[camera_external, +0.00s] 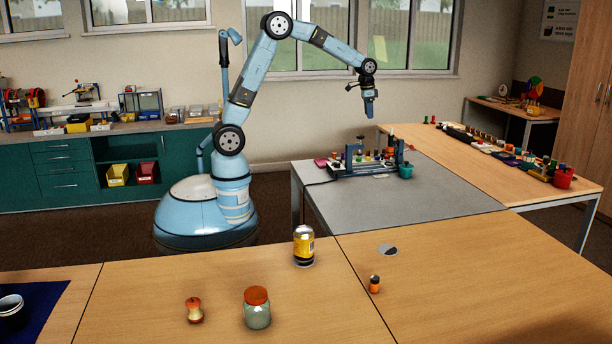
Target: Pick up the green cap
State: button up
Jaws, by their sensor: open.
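I cannot make out a green cap for certain in this view. Several small coloured pieces (366,155) stand in and around a blue-framed rack (372,172) on the grey table, too small to tell apart. A green cup (405,170) stands at the rack's right end. My gripper (369,115) points down, high above the rack, apart from everything. It is open, with nothing seen in it.
The front wooden table holds a yellow-labelled jar (304,246), an orange-lidded glass jar (257,309), an apple core (194,310), a small orange-and-black item (375,284) and a grey disc (388,250). The grey table's front (400,208) is clear. More small pieces line the right table (440,150).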

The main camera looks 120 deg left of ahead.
jog(key=s+a+f+n, duration=0.1)
jog(key=s+a+f, duration=0.4)
jog(key=a+f, duration=0.45)
jog(key=n+g+h, duration=0.1)
send_over(359, 160)
jog(key=a, duration=0.2)
notch_tip(359, 160, down, 8)
jog(key=r, duration=0.1)
jog(key=f, duration=1.4)
jog(key=shift+s+d, duration=0.3)
jog(key=shift+s, duration=0.05)
grip_shut()
